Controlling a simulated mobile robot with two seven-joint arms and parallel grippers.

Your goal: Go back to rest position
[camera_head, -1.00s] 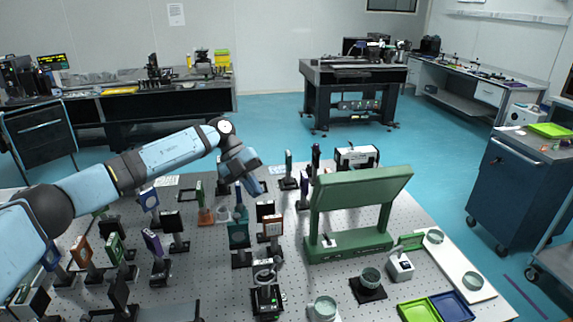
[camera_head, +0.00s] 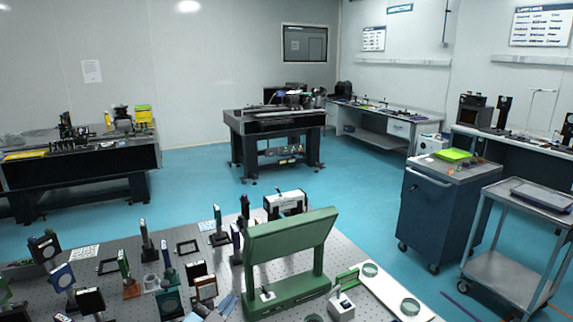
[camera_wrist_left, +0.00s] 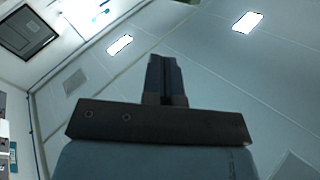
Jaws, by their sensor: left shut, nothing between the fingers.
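My left gripper (camera_wrist_left: 166,78) shows in the left wrist view with its two dark fingers together and nothing between them. It is raised clear of things, with only wall and ceiling lights behind it. In the head view only a small blue-grey piece, seemingly of my left arm, shows at the bottom edge among the optics; the fingers cannot be made out there. My right gripper is in neither view.
A blue cabinet (camera_head: 440,215) and grey cart (camera_head: 515,270) stand at right. Blue floor (camera_head: 330,185) lies open behind.

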